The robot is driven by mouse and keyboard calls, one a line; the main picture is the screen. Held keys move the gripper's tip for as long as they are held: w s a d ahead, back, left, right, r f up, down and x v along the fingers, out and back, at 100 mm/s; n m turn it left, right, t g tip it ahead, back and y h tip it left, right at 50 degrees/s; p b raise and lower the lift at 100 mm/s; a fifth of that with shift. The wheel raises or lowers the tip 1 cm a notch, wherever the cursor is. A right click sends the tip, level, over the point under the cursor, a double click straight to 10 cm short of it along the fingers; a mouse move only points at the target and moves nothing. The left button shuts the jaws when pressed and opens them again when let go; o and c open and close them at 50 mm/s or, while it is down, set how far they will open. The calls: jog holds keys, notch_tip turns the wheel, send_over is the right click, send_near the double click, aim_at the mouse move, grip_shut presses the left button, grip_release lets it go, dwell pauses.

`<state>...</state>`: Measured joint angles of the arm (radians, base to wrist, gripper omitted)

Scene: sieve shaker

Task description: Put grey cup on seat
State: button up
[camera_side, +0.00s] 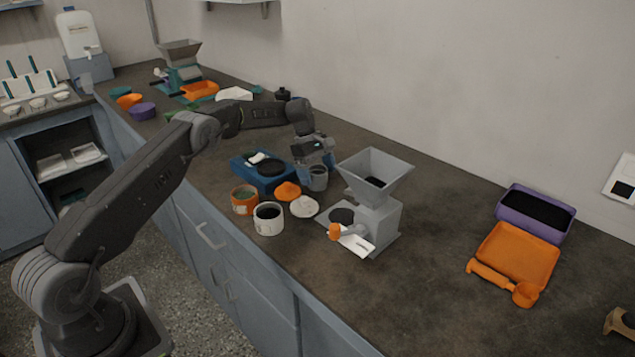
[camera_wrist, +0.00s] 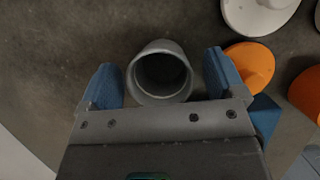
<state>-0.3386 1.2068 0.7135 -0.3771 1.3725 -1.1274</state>
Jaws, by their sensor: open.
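The grey cup (camera_side: 318,180) stands on the dark worktop between the blue device and the grey hopper machine. In the wrist view the cup (camera_wrist: 160,72) is upright and empty, its mouth facing the camera. My gripper (camera_side: 316,165) is open around it, one blue finger on each side, with small gaps between fingers and cup. A dark round disc (camera_side: 341,215) lies on the base of the grey hopper machine (camera_side: 376,190). Another dark round plate (camera_side: 271,167) tops the blue device (camera_side: 250,177). I cannot tell which of these is the seat.
An orange lid (camera_side: 287,191) and a white lid (camera_side: 304,207) lie near the cup. An orange-and-white jar (camera_side: 244,199) and a white jar (camera_side: 268,219) stand by the front edge. A purple tray (camera_side: 535,212) and an orange tray (camera_side: 517,254) lie at right. Clear worktop lies between machine and trays.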

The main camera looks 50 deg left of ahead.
jog(key=shift+c, duration=0.2)
jog(key=c, duration=1.1)
jog(key=shift+r, duration=0.15)
